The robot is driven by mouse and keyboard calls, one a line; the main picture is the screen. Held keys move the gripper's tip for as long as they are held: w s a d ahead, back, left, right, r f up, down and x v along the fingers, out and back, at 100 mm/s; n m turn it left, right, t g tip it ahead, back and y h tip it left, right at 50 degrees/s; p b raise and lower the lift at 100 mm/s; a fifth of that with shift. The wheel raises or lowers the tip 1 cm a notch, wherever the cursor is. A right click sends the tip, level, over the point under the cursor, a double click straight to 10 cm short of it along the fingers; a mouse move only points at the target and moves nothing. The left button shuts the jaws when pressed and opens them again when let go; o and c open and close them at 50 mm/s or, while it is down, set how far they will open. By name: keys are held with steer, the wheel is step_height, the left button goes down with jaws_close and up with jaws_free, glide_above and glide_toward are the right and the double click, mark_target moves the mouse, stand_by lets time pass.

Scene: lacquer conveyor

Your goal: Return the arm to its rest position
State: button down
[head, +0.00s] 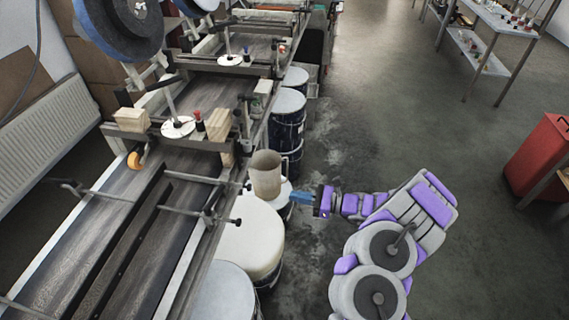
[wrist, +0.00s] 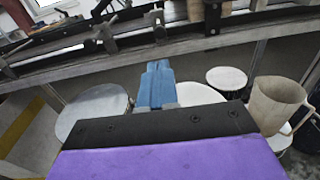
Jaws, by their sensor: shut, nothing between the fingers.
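My gripper (head: 301,198) has blue fingers and sits at the end of my purple and grey arm, right of the conveyor. In the wrist view the fingers (wrist: 157,84) are together with nothing between them. They point towards the conveyor's side, over the drums. My arm is stretched out to the left from its base in the head view. A beige jug (head: 265,175) stands by the conveyor's edge, left of the gripper and apart from it. The jug also shows at the right in the wrist view (wrist: 274,104).
White-lidded drums (head: 250,240) line the conveyor's side, close below the gripper. The conveyor (head: 110,235) carries clamps and wooden blocks (head: 131,119). A red cabinet (head: 540,160) and a shelf table (head: 478,50) stand at right. The floor (head: 400,110) between is clear.

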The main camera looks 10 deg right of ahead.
steer(key=shift+d, duration=0.2)
steer(key=s+a+r+n+g+h, duration=0.1)
steer(key=s+a+r+n+g, duration=0.4)
steer(key=s+a+r+n, duration=0.3)
steer(key=s+a+r+n+g+h, duration=0.1)
steer(key=s+a+r+n+g, duration=0.55)
steer(key=r, duration=0.45)
steer(key=s+d+r+n+h, duration=0.1)
steer(key=s+d+n+h, duration=0.2)
steer(key=s, duration=0.5)
steer(key=s+d+r+n+h, duration=0.1)
steer(key=s+d+n+h, duration=0.1)
steer(key=s+h, duration=0.4)
steer(key=s+d+n+t+h, duration=0.2)
steer(key=s+d+h, duration=0.3)
steer(key=s+d, duration=0.6)
steer(key=shift+d+n+t, duration=0.35)
steer(key=shift+d+t, duration=0.25)
steer(key=shift+t, duration=0.05)
steer(key=shift+s+r, duration=0.1)
